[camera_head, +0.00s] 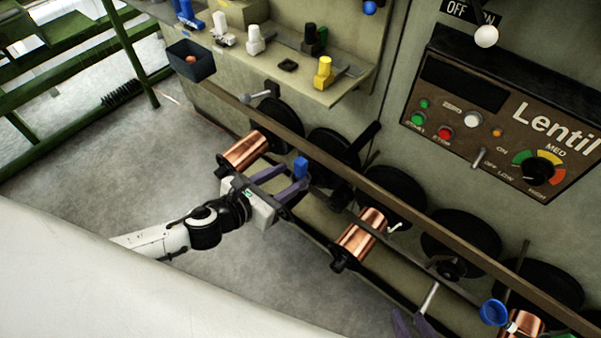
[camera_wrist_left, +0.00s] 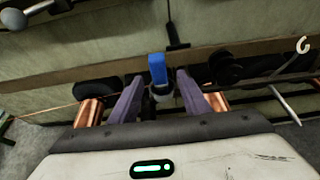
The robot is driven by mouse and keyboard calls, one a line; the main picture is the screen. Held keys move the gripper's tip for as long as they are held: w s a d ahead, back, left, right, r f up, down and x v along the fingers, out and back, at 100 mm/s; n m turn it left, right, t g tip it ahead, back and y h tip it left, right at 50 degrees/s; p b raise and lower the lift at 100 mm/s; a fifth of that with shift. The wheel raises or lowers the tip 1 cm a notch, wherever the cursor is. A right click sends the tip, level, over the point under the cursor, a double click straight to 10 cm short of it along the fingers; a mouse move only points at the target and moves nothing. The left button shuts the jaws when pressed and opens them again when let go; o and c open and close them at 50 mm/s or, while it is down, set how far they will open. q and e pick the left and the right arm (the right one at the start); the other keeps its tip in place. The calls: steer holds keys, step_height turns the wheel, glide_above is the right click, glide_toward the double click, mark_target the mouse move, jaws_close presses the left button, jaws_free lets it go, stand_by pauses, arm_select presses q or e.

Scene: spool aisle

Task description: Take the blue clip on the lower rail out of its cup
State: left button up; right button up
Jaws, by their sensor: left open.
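The blue clip (camera_head: 301,167) stands upright at the lower rail, near the tips of my left gripper. In the left wrist view the blue clip (camera_wrist_left: 157,68) rises from a small dark cup (camera_wrist_left: 162,92), which hides its lower end. My left gripper (camera_head: 283,182) is open, with its purple fingers (camera_wrist_left: 160,95) spread on either side of the clip and cup. I see no contact between fingers and clip. At the bottom of the head view, the purple fingertips of my right gripper (camera_head: 411,320) show apart; the rest is cut off.
Copper spools (camera_head: 246,150) (camera_head: 362,234) flank my left gripper. Black discs (camera_head: 334,155) line the wall behind a long brown rail (camera_head: 350,190). A blue ring-shaped piece (camera_head: 494,312) is at the lower right. A shelf (camera_head: 290,70) holds white, yellow and dark clips.

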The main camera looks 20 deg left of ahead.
arm_select(q)
steer(key=b+x, duration=0.1)
steer(key=x, duration=0.8)
steer(key=shift+w, duration=0.2)
steer(key=shift+f, duration=0.1)
steer(key=shift+c, duration=0.3)
jaws_close()
